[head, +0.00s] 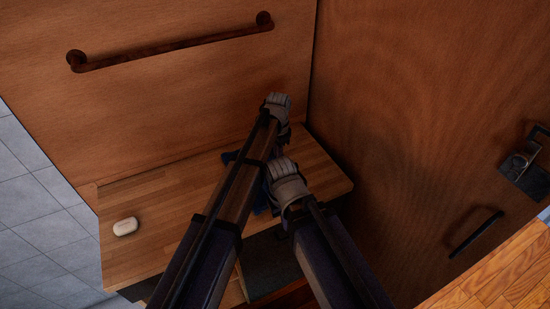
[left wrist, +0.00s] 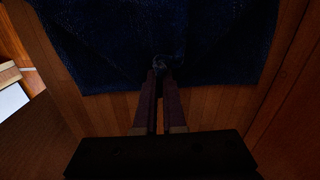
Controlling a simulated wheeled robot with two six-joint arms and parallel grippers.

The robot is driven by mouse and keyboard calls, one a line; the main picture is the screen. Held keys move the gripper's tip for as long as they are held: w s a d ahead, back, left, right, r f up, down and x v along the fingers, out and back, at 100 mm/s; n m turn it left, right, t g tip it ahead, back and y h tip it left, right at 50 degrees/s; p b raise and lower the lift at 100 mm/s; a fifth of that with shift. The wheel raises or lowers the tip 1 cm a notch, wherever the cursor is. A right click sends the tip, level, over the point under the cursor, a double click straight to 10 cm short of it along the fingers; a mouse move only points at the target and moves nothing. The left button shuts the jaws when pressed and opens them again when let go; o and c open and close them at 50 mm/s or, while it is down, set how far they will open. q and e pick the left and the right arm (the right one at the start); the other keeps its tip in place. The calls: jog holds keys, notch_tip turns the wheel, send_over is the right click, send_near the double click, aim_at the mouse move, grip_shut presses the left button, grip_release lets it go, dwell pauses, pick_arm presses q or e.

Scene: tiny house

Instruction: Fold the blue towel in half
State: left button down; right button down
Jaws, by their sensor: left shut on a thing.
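The dark blue towel (head: 230,157) lies on the wooden counter, mostly hidden behind my arms in the head view. In the left wrist view the towel (left wrist: 100,45) spreads over the wood, its near edge running across the picture. My left gripper (left wrist: 161,66) is shut on the towel at that edge, with a small bunch between the fingertips. In the head view my left gripper (head: 279,115) is over the far part of the counter. My right gripper (head: 287,184) is nearer, above the counter's front part; its fingers are hidden, so I cannot tell their state.
The wooden counter (head: 165,210) meets a wooden wall at the back and a panel at the right. A pale soap-like object (head: 125,226) lies at its left end. A dark rail (head: 175,45) is on the back wall. The counter's left part is mostly clear.

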pick_arm(q)
jog(key=shift+d+f, duration=0.1)
grip_release()
jog(key=shift+w, duration=0.1)
dwell(1.1)
jog(key=shift+d, duration=0.1)
